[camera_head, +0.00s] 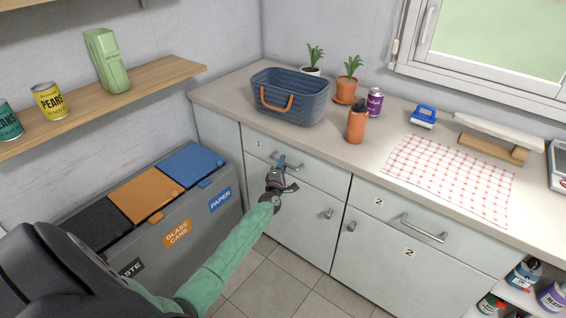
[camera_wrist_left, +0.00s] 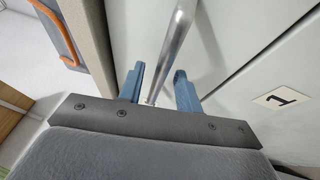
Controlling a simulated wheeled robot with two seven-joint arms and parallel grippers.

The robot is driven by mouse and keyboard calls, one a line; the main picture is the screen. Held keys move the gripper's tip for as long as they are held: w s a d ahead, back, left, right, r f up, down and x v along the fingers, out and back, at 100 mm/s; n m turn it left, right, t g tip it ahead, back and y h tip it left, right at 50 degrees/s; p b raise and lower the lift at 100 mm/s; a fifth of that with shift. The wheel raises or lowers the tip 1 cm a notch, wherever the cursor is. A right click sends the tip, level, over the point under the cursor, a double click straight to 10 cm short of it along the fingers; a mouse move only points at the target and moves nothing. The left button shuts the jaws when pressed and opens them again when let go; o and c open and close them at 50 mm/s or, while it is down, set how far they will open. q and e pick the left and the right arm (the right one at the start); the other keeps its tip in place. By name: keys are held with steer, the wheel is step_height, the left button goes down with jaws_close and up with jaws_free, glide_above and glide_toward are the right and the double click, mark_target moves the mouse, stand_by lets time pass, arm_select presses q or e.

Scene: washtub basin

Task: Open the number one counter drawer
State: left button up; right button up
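The number one counter drawer (camera_head: 318,176) is the pale top-left drawer front under the counter, with a "1" label at its upper left. It looks shut, flush with the fronts around it. Its metal bar handle (camera_head: 293,166) is partly hidden by my left gripper (camera_head: 284,163), which is right at it. In the left wrist view, the two blue fingers of my left gripper (camera_wrist_left: 160,85) are apart. The handle bar (camera_wrist_left: 178,35) runs into the space between them, and gaps show on both sides of it. My right gripper is not in view.
A cabinet door (camera_head: 298,214) with a knob lies below the drawer. Drawer number two (camera_head: 385,208) is to the right. Grey recycling bins (camera_head: 200,213) stand at the left. The counter above holds a blue basket (camera_head: 300,105), an orange bottle (camera_head: 356,125) and plants.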

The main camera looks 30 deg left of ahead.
arm_select(q)
steer(key=shift+w+a+r, duration=0.15)
steer(key=shift+w+a, duration=0.05)
steer(key=shift+w, duration=0.35)
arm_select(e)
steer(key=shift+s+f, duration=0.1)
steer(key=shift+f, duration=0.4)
arm_select(q)
jaws_close()
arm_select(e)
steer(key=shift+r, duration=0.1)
